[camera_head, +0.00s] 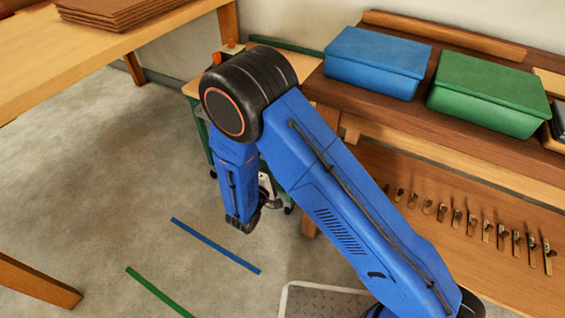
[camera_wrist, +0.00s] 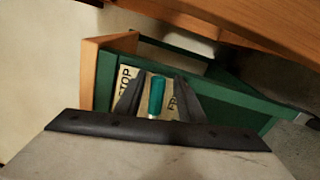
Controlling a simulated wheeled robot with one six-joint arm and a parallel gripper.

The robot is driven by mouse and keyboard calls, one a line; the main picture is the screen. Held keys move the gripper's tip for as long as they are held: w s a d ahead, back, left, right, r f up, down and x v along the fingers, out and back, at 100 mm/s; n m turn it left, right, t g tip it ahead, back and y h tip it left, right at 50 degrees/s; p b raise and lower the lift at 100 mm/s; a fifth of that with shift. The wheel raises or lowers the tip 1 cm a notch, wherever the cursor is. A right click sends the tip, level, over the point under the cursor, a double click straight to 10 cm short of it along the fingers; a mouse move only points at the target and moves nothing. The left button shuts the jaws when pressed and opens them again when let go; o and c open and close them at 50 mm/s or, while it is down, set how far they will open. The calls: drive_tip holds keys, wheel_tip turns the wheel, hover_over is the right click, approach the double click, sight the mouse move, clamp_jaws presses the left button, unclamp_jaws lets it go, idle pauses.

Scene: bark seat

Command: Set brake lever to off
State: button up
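A teal lever handle (camera_wrist: 156,96) stands in front of a pale plate (camera_wrist: 126,78) on a dark green panel. The plate reads "STOP" at its left; lettering on the right is partly covered by a finger. This looks like the brake lever, and its lower part is hidden. My gripper (camera_wrist: 160,88) is open, with one dark finger on each side of the handle and a small gap visible on both sides. I cannot tell how deep the handle sits between the fingers. In the head view my arm hides the lever and most of the gripper.
A green panel (camera_wrist: 235,105) and an orange-brown wooden part (camera_wrist: 94,75) border the lever. In the head view, a blue box (camera_head: 375,62) and a green box (camera_head: 487,92) stand on a bench. Several small metal tools hang below. The floor at left is open, with blue and green stripes.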

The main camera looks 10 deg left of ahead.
drive_tip(key=v, duration=1.7)
drive_tip(key=shift+s, duration=0.2)
drive_tip(key=shift+s+a, duration=0.1)
drive_tip(key=shift+a, duration=0.05)
